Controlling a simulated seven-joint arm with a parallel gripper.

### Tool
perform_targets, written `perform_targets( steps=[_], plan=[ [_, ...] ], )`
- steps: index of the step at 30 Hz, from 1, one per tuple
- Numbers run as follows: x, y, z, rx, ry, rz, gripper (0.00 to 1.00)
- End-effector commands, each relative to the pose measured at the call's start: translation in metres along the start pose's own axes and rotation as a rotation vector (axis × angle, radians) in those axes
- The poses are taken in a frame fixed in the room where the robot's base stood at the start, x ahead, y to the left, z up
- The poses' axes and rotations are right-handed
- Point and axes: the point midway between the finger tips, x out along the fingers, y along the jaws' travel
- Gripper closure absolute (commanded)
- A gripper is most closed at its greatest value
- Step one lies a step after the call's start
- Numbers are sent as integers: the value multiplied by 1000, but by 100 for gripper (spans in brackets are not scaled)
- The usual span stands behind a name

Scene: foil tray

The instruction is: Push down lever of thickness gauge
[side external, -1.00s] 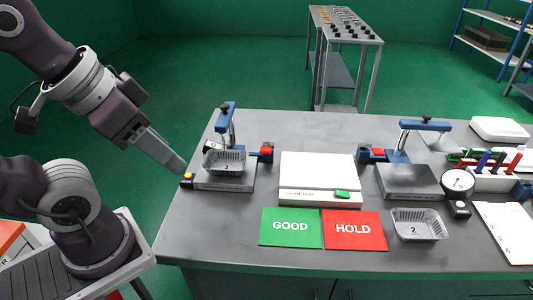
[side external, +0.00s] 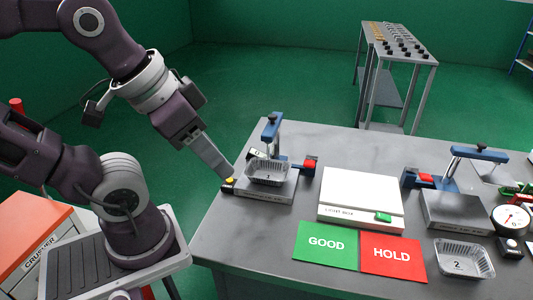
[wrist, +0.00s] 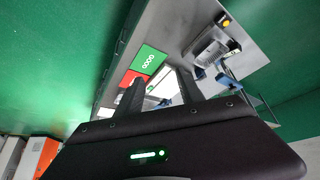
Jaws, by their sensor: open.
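My gripper (side external: 228,170) is in the side external view at the left edge of the grey table, close to a small yellow button (side external: 229,181). In the wrist view, its two fingers (wrist: 158,76) stand apart with nothing between them. The left bench device (side external: 271,130) has a blue arm, a red-tipped lever (side external: 309,163) and a grey base. Foil tray 1 (side external: 268,173) sits on that base. The right device (side external: 477,153) is similar, with a red-tipped lever (side external: 426,177) and a dial (side external: 511,219) beside it. I cannot tell which device is the thickness gauge.
A white light box (side external: 360,190) lies between the devices. Green GOOD (side external: 326,241) and red HOLD (side external: 392,255) cards lie in front of it. Foil tray 2 (side external: 464,258) stands right of the HOLD card. The table's left front corner is clear.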

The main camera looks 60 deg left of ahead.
Motion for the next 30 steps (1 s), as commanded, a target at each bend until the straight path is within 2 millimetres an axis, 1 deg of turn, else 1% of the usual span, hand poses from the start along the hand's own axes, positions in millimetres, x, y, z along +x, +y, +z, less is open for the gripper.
perform_targets(
  steps=[17, 18, 20, 21, 23, 24, 26, 27, 29, 30],
  plan=[
    [0, 0, 0, 0, 0, 0, 55],
    [0, 0, 0, 0, 0, 0, 59],
    [0, 0, -2, -2, -3, -1, 71],
    [0, -1, -8, -6, -12, -2, 79],
    [0, -3, -22, -19, -38, -6, 91],
    [1, -5, -36, -31, -63, -10, 99],
    [7, -9, -62, -54, -108, -17, 100],
    [14, -13, -82, -71, -141, -23, 100],
    [28, -21, -110, -97, -192, -30, 100],
    [40, -26, -127, -114, -226, -35, 100]
  ],
)
